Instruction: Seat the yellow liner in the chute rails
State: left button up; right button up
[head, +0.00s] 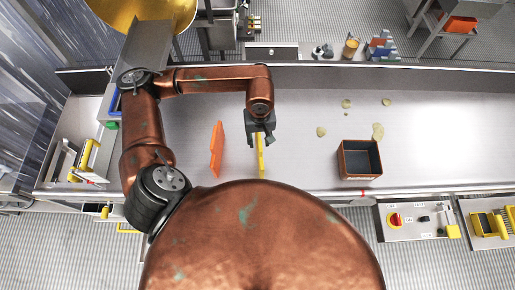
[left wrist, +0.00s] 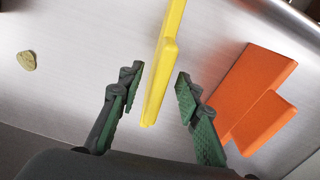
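The yellow liner (head: 261,160) is a thin upright plate on the steel table, below my left gripper (head: 262,137) in the head view. In the left wrist view the yellow liner (left wrist: 162,78) lies between the two spread fingers of the left gripper (left wrist: 159,75), with a gap on each side. The gripper is open and not closed on it; how deep the fingers reach around it is hard to tell. I cannot clearly make out the chute rails. My right gripper is not in view.
An orange plate (head: 216,150) stands left of the liner and shows at the right in the wrist view (left wrist: 255,95). A dark open box with an orange rim (head: 343,160) and several chips (head: 321,132) lie to the right. A yellow-handled fixture (head: 85,158) is at the left end.

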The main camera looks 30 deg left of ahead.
pick_arm(q)
jog(key=shift+a+f+p, duration=0.1)
jog(key=shift+f+p, duration=0.5)
jog(key=shift+f, duration=1.8)
jog(key=shift+c, duration=0.5)
grip_shut()
